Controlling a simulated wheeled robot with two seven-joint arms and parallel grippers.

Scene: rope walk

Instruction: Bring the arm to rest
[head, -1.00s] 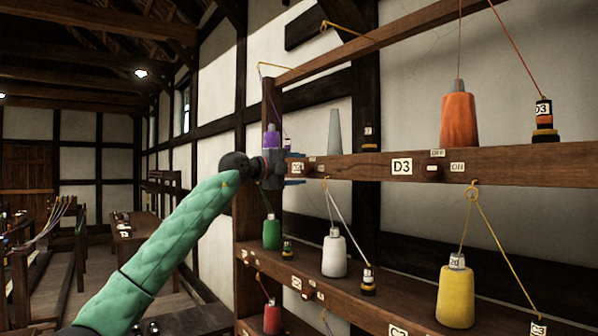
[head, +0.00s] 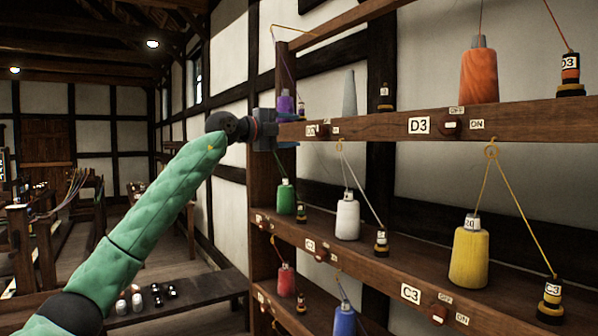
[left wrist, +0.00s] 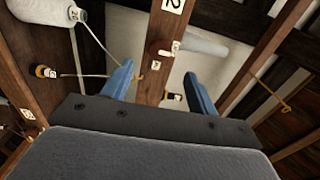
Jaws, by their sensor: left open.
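My left arm in its green sleeve reaches up from the lower left in the head view. My left gripper (head: 288,132) is at the left end of the upper shelf rail (head: 360,127), close to the rack's end post (head: 262,185). Its blue fingers are spread. In the left wrist view, the open left gripper (left wrist: 158,70) has nothing between its fingertips; a wooden rail (left wrist: 153,80) with a small knob (left wrist: 159,48) shows beyond the gap. I cannot tell whether a finger touches the rail. My right gripper is not in view.
The rack bears an orange cone (head: 479,72), a yellow cone (head: 469,255), a white cone (head: 347,217) and a green cone (head: 285,198), with threads running to small spools. A low bench (head: 190,290) with small items stands left of the rack. Open floor lies farther back.

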